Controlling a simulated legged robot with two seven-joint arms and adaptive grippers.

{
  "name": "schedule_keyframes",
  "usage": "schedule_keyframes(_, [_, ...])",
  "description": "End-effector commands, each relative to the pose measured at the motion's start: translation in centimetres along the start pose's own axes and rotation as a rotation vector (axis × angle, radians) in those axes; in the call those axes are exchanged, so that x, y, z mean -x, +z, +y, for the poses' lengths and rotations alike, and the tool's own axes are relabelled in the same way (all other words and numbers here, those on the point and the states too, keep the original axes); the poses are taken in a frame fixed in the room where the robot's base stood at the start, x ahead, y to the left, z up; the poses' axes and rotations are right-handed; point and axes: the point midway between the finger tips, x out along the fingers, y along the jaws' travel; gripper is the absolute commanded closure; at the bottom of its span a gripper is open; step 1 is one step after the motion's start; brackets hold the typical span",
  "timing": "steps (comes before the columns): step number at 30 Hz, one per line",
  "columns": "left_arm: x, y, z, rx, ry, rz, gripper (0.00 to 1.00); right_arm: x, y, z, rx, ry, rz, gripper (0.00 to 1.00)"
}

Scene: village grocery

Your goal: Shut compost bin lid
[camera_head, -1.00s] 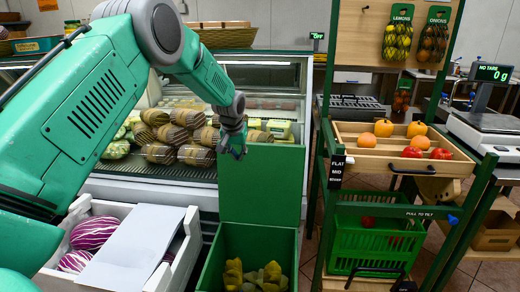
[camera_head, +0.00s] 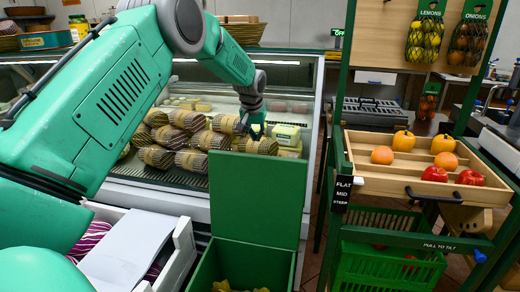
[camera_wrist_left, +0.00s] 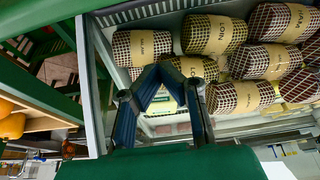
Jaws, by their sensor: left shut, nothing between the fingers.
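The compost bin (camera_head: 205,268) is a green box at the bottom centre of the head view, with yellow-green scraps inside. Its flat green lid (camera_head: 258,198) stands upright at the back, so the bin is open. My left gripper (camera_head: 257,131) is just above and seemingly behind the lid's top edge, with its fingers shut and empty. I cannot tell whether the gripper touches the lid. My right gripper is not in view.
A glass-fronted chilled counter (camera_head: 165,190) with wrapped rolls stands behind the lid. A white crate (camera_head: 185,250) with purple-striped produce is left of the bin. A green-framed stand with a wooden tray (camera_head: 365,178) of fruit and a green basket (camera_head: 385,268) is to the right.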

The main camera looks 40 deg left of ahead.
Motion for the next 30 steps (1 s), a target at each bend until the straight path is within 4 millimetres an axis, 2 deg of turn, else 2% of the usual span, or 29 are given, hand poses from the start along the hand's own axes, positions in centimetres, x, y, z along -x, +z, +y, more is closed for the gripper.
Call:
schedule_keyframes(9, [-6.1, 0.2, 0.1, -0.001, -0.003, -0.003, 1.0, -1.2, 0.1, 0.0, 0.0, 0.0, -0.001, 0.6])
schedule_keyframes(16, [-9.7, 0.1, 0.0, 0.0, -0.002, -0.001, 1.0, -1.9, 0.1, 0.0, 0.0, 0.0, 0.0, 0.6])
schedule_keyframes(30, [-8.1, 3.5, 0.1, -0.003, -0.002, -0.001, 1.0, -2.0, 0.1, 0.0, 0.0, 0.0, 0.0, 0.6])
